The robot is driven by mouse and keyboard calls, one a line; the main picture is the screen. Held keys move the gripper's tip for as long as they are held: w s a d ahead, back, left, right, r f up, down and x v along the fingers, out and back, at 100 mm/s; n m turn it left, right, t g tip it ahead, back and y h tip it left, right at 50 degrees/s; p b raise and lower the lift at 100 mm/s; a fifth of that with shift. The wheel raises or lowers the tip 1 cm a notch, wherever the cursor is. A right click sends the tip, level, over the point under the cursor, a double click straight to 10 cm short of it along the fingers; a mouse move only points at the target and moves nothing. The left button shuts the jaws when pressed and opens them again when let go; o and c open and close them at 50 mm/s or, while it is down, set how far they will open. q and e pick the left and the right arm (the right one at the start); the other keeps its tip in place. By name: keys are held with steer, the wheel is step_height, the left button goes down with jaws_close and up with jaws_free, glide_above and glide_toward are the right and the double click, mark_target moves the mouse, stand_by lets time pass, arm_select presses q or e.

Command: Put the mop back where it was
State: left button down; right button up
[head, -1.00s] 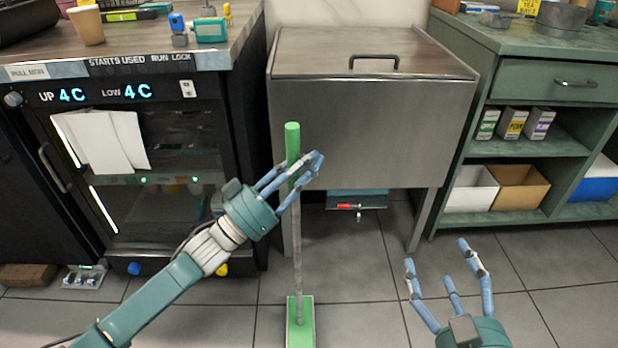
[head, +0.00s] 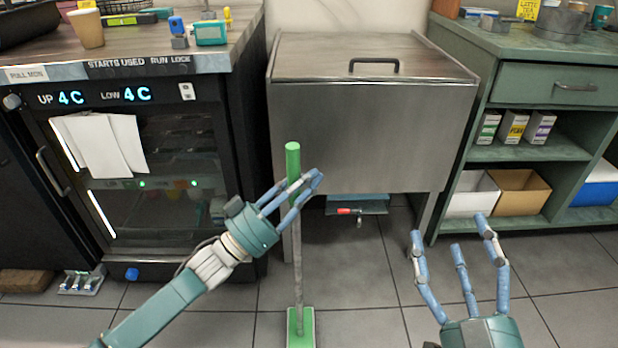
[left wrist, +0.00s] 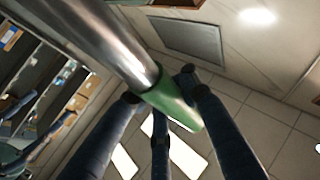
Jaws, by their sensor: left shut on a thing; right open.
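The mop has a green grip (head: 293,162), a grey pole (head: 298,255) and a flat green head (head: 301,327). It stands nearly upright in front of the steel cabinet, with its head low at the floor; I cannot tell whether it touches. My left gripper (head: 306,184) is shut on the mop around its green grip. In the left wrist view the fingers close around the green grip (left wrist: 172,101), with the metal pole (left wrist: 100,45) running to the upper left. My right gripper (head: 455,240) is open and empty at the lower right.
A black glass-door fridge (head: 150,180) stands at left, with a small bottle rack (head: 80,282) on the floor beside it. The steel cabinet (head: 370,120) stands on legs with a blue shelf (head: 358,206) below. Green shelving (head: 530,150) is at right. The tiled floor (head: 360,270) between is clear.

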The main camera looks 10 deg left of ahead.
arm_select(q)
steer(key=c, duration=2)
jaws_free()
steer(key=o, duration=0.6)
steer(key=shift+o, duration=0.2)
arm_select(e)
steer(key=shift+r, duration=0.15)
arm_select(q)
steer(key=shift+r, duration=0.1)
steer(key=p+v, duration=0.1)
steer(key=v, duration=1.1)
steer(key=s+d+n+g+y, duration=0.1)
steer(key=s+d+n+y, duration=0.3)
steer(key=d+y, duration=0.4)
steer(key=n+y, duration=0.1)
steer(key=y, duration=0.2)
steer(key=shift+s+f+g, duration=0.25)
steer(key=shift+f+g, duration=0.05)
steer(key=shift+f, duration=0.1)
arm_select(e)
step_height(320, 180, down, 8)
steer(key=d+g+h, duration=0.1)
steer(key=g, duration=0.2)
steer(key=shift+r+g, duration=0.15)
steer(key=shift+g, duration=0.15)
arm_select(q)
steer(key=shift+w+p, duration=0.1)
steer(key=shift+p, duration=0.4)
